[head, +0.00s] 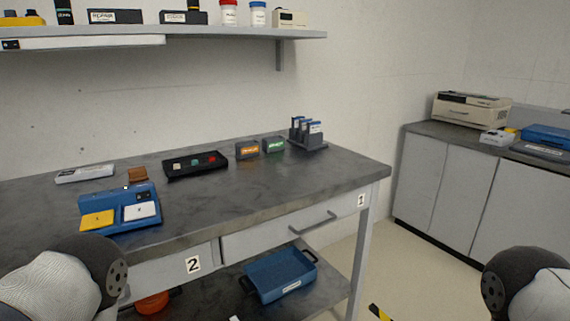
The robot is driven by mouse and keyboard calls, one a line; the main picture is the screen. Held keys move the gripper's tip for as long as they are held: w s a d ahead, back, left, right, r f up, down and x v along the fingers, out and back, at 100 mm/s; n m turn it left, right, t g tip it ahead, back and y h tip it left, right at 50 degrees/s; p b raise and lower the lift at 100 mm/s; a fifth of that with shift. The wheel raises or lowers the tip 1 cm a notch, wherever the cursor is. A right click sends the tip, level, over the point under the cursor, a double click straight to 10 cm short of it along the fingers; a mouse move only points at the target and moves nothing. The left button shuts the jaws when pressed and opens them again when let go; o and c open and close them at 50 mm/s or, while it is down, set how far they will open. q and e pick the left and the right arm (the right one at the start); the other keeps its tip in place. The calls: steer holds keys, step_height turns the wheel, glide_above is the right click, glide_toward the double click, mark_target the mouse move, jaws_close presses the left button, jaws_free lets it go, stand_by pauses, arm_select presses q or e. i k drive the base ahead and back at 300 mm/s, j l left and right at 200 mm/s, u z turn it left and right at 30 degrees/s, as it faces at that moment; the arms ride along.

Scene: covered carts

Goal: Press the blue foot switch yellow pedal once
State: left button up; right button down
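The blue foot switch (119,193) sits on the dark workbench top at the left, close to its front edge. Its yellow pedal (97,219) is on the left side, with a white pedal beside it on the right. Both pedals face up and nothing covers them. Parts of my arms show at the lower left and lower right corners. Neither gripper shows, so their fingers are hidden from this view. My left arm part is below and in front of the foot switch, apart from it in the picture.
A shelf hangs above. A blue tray (280,275) lies below. Bench space right of the switch is clear.

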mark_target(106, 218)
steer(key=u, duration=1.25)
